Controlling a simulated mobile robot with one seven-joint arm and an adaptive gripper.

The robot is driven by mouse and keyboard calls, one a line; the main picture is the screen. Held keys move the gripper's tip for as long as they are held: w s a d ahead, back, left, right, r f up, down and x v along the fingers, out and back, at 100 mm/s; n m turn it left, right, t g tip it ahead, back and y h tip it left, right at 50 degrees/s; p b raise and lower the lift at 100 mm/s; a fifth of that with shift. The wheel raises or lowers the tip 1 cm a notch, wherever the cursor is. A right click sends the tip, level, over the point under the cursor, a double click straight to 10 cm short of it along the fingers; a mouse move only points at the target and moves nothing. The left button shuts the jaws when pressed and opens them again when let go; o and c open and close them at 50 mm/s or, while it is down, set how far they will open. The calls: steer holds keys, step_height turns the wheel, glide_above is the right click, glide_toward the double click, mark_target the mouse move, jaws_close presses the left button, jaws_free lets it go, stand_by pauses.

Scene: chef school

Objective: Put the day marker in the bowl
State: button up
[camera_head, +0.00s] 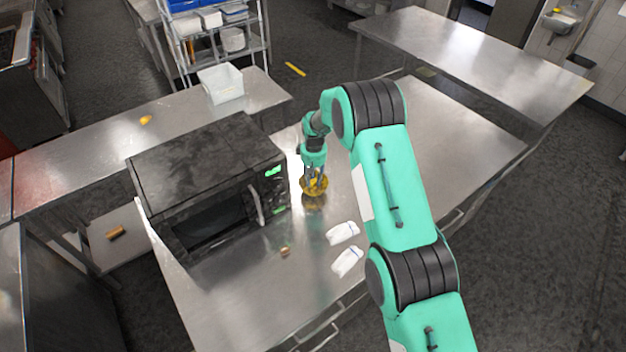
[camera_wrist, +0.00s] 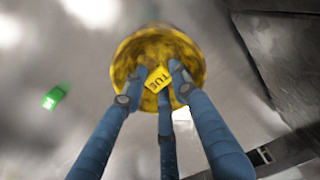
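The day marker (camera_wrist: 158,79) is a small yellow piece lettered "TUE". In the wrist view it sits between my gripper's (camera_wrist: 160,78) fingertips, which close in on it from both sides, with a third finger below. Behind it is the round yellow, amber-looking bowl (camera_wrist: 187,47). In the head view the bowl (camera_head: 305,190) stands on the steel counter, right of the microwave, with my gripper (camera_head: 316,180) pointing down over it. The fingertips are within the bowl's outline. I cannot tell their exact height above its bottom.
A black microwave (camera_head: 205,170) stands close left of the bowl. White cloth-like packets (camera_head: 345,247) and a small brownish object (camera_head: 285,251) lie in front. A small green piece (camera_wrist: 53,97) shows in the wrist view. The counter (camera_head: 440,130) is clear at the right.

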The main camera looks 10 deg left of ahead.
mark_target(313, 181)
steer(key=shift+o, duration=1.3)
steer(key=shift+r, duration=0.1)
steer(key=shift+r+p, duration=0.5)
steer(key=shift+r, duration=2.9)
steer(key=shift+r, duration=0.1)
